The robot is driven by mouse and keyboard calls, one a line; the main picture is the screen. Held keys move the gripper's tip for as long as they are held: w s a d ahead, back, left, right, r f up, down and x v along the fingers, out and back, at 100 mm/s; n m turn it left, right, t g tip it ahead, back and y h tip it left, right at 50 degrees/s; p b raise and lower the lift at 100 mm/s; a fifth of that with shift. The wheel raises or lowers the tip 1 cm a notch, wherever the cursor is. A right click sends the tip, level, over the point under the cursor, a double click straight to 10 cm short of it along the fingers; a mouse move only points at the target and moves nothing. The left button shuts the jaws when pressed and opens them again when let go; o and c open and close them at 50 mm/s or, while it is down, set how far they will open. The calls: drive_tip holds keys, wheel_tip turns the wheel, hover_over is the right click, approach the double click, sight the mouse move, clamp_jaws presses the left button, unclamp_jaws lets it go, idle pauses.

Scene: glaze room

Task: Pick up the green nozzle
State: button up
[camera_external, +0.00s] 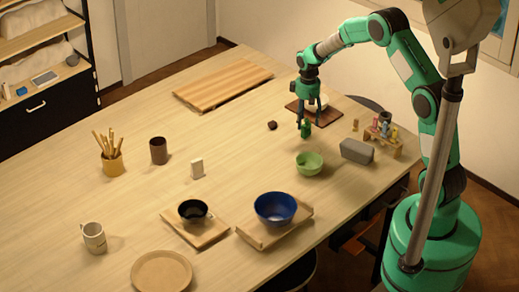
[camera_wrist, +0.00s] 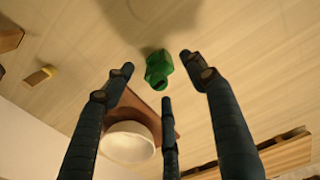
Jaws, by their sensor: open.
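The green nozzle (camera_wrist: 158,72) shows in the wrist view between the tips of my fingers, with wood-grain tabletop behind it. In the external view the green nozzle (camera_external: 305,129) is a small dark green shape just under my gripper (camera_external: 309,118). My gripper is open, its three dark fingers spread around the nozzle with visible gaps. Whether any finger touches it, I cannot tell. In the external view the fingers partly cover the area around the nozzle.
A white bowl (camera_wrist: 128,144) on a brown board (camera_external: 328,119) stands close by. A green bowl (camera_external: 309,164), a grey block (camera_external: 357,151), a wooden rack (camera_external: 396,149) with coloured pieces and a dark lump (camera_external: 272,125) are near.

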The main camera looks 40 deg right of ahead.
sight(306, 124)
idle(0.3)
drive_tip(key=shift+f+b, duration=0.3)
drive_tip(key=shift+f, duration=2.25)
drive_tip(key=c, duration=1.4)
